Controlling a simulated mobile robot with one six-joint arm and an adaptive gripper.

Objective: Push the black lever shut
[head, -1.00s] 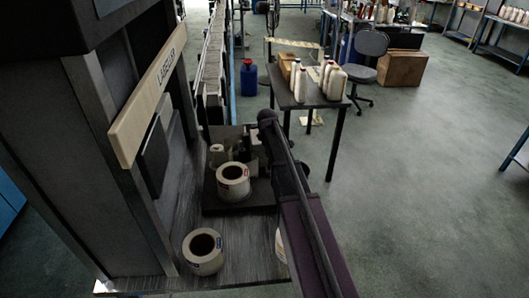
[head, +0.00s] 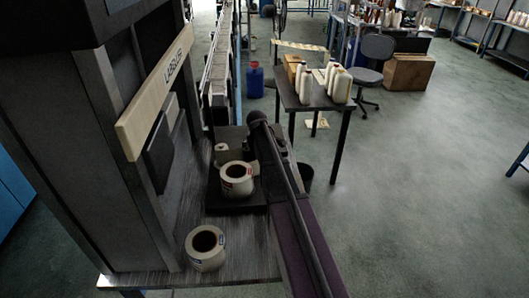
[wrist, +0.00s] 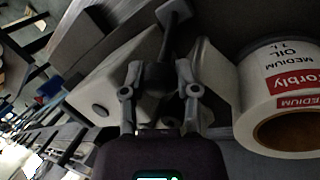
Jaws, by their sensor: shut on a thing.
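The black lever (wrist: 169,42) shows in the wrist view as a dark rod with a rounded dark end between my fingers. My gripper (wrist: 158,74) is shut on it, one finger on each side. A pale grey machine part (wrist: 115,80) lies behind and to the left of the lever. In the head view my own arm hides the gripper and the lever, above the dark labeler base (head: 232,206).
A large label roll (head: 237,180) stands close by; it fills the right of the wrist view (wrist: 278,95). Another roll (head: 205,248) sits on the bench front. The labeler housing (head: 100,150) rises at left. A table (head: 318,98) with white bottles stands beyond.

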